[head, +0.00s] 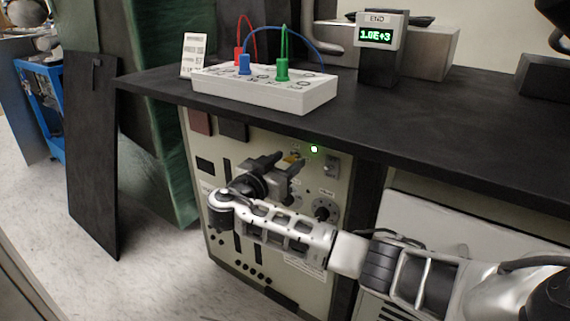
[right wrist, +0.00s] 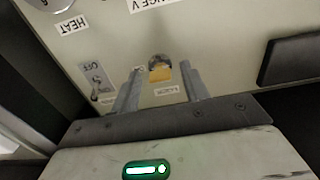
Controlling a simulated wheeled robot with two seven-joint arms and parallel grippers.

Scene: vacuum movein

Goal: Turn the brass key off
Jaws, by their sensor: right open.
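The brass key (right wrist: 160,73) sits in a round keyswitch on the beige front panel (head: 228,167), with a small label below it. In the right wrist view it lies between and just beyond the two fingertips. In the head view only a bit of yellowish brass (head: 292,157) shows by the fingers. My right gripper (head: 287,163) is open and points at the panel, with one finger on each side of the key (right wrist: 160,88). I see no clear contact with the key. My left gripper is not in view.
A lit green lamp (head: 314,149) and a toggle switch (head: 332,166) are right of the key. A knob (head: 324,209) is below. The black bench top (head: 420,115) overhangs the panel and bears a white box (head: 265,92) with plugs and a green display (head: 376,36).

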